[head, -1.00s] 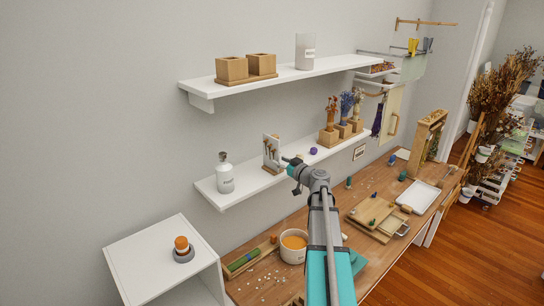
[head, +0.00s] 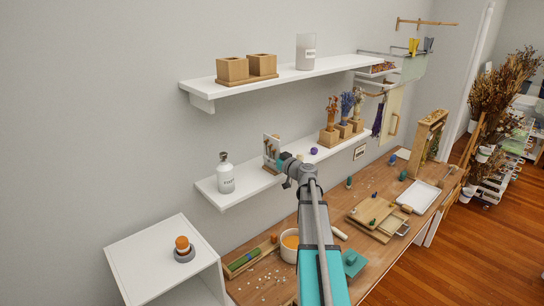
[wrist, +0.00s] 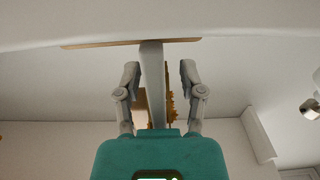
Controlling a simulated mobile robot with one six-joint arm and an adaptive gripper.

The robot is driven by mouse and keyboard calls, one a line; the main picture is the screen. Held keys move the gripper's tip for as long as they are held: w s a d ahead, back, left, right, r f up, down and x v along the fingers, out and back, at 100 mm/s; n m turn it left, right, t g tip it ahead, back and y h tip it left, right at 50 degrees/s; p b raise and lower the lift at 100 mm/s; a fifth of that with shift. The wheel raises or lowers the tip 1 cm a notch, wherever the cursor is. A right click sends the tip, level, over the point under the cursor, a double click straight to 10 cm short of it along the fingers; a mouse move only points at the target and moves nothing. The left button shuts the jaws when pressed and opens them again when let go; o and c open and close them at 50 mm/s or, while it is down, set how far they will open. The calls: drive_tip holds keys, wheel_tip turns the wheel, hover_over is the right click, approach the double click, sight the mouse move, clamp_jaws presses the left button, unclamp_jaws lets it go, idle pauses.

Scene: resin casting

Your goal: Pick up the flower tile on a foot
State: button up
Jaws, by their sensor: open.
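The flower tile on a foot (head: 270,146) stands upright on the lower white shelf, a pale slab with brown flower stems on a wooden foot. In the wrist view the tile (wrist: 152,90) is seen edge-on, with yellowish relief on its right side and its wooden foot (wrist: 95,43) at the top. My gripper (head: 281,163) is at the tile's right edge in the head view and hides part of it. In the wrist view my gripper (wrist: 159,74) is open, one finger on each side of the tile, with gaps visible on both sides.
A purple ball (head: 314,151) and wooden blocks with dried flowers (head: 328,138) stand to the right. The upper shelf (head: 290,76) runs above.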

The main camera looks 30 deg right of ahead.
idle(0.4)
clamp_jaws()
